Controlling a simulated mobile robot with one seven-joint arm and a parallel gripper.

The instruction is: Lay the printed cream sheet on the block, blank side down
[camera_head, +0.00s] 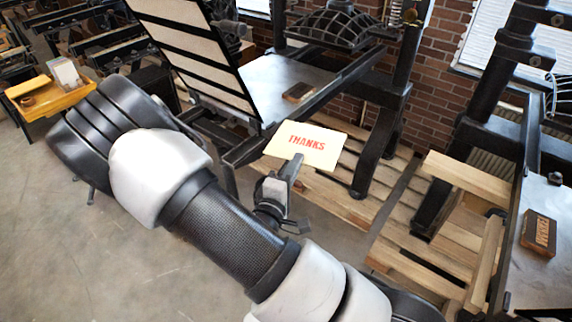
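The cream sheet (306,147), with THANKS in red on its upward face, is held nearly flat in the air by its near edge. My gripper (297,160) is shut on that edge; the fingers show from the side. A dark block with a brown top (298,92) lies on the grey bed of the middle press, beyond and above the sheet in the picture. A second block (538,232), with a brown face bearing raised lettering, lies on the bed of the right press. The frames do not show which block is meant. The sheet's underside is hidden.
The middle press has a raised, hinged frame with dark bars (195,50) left of its bed (262,88) and black posts at right. Wooden pallets (345,190) lie below. Floor at lower left is clear.

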